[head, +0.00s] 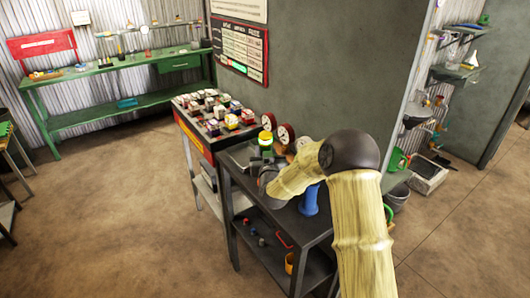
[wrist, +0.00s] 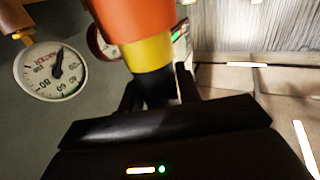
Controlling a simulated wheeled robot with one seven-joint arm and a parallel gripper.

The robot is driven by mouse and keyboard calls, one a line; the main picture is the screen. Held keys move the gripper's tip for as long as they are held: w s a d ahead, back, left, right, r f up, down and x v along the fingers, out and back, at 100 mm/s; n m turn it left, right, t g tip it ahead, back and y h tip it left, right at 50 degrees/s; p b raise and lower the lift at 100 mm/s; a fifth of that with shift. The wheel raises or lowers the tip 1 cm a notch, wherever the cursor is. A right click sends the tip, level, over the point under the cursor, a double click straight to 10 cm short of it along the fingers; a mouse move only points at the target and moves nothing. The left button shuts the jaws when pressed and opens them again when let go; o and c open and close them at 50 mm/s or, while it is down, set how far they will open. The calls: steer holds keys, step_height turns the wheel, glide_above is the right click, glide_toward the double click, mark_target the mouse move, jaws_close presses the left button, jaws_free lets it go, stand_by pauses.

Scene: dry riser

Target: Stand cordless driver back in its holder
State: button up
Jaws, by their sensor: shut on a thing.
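My gripper (wrist: 158,92) is shut on the black lower part of an orange, yellow and black object (wrist: 148,52) in the wrist view. It looks like the cordless driver, but its upper end is cut off by the frame edge. In the head view my arm reaches over the dark workbench (head: 292,225), and its bent links hide the fingers and most of what they hold. I cannot make out the driver's holder for certain in either view. A blue upright object (head: 309,201) stands on the bench, partly behind my arm.
Round gauges (head: 286,132) stand at the bench's back; one white dial (wrist: 50,74) is close at left in the wrist view. A green and yellow item (head: 265,141) is near my wrist. A rack of small boxes (head: 215,108) adjoins the bench. The floor at left is open.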

steer(key=shift+f, duration=0.15)
steer(key=o, duration=1.1)
steer(key=shift+o, duration=0.2)
steer(key=shift+f, duration=0.1)
steer(key=shift+s, duration=0.15)
steer(key=s+d+b, duration=0.2)
steer(key=s+b, duration=0.1)
steer(key=s, duration=1.4)
steer(key=shift+d, duration=0.1)
